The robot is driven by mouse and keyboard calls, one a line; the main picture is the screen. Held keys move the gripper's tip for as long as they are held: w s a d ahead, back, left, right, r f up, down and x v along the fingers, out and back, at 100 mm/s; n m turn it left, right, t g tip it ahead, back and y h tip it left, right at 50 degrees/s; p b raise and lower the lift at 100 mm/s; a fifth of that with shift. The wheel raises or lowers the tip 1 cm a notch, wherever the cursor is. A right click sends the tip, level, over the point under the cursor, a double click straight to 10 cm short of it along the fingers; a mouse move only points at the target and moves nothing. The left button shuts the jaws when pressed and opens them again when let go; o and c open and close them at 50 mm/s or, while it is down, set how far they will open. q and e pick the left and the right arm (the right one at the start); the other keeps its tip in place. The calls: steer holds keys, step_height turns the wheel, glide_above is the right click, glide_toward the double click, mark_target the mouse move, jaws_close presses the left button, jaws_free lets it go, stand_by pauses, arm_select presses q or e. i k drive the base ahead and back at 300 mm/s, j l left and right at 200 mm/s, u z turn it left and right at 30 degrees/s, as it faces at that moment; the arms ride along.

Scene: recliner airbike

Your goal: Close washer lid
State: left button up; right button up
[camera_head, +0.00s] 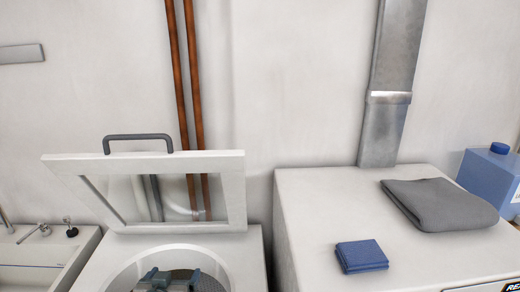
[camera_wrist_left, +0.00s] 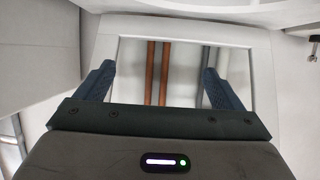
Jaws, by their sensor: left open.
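The washer lid (camera_head: 215,165) is a white frame with a clear window and a dark grey handle (camera_head: 138,137) on its top edge. It stands open, tilted up at the back of the white washer (camera_head: 245,262). My left gripper (camera_head: 168,278) is low at the bottom edge of the head view, in front of the lid and over the round drum opening. In the left wrist view its two dark blue fingers (camera_wrist_left: 159,72) are spread apart with nothing between them, and the lid frame (camera_wrist_left: 262,45) shows beyond them. My right gripper is not in view.
A white machine (camera_head: 310,215) to the right carries a folded blue cloth (camera_head: 361,256), a folded grey towel (camera_head: 440,203) and a blue jug (camera_head: 488,172). A sink (camera_head: 35,255) is on the left. Copper pipes (camera_head: 183,70) run up the wall behind the lid.

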mark_target(72, 169)
steer(key=l+u, duration=1.15)
steer(key=k+l+u, duration=0.15)
steer(key=l+u, duration=0.25)
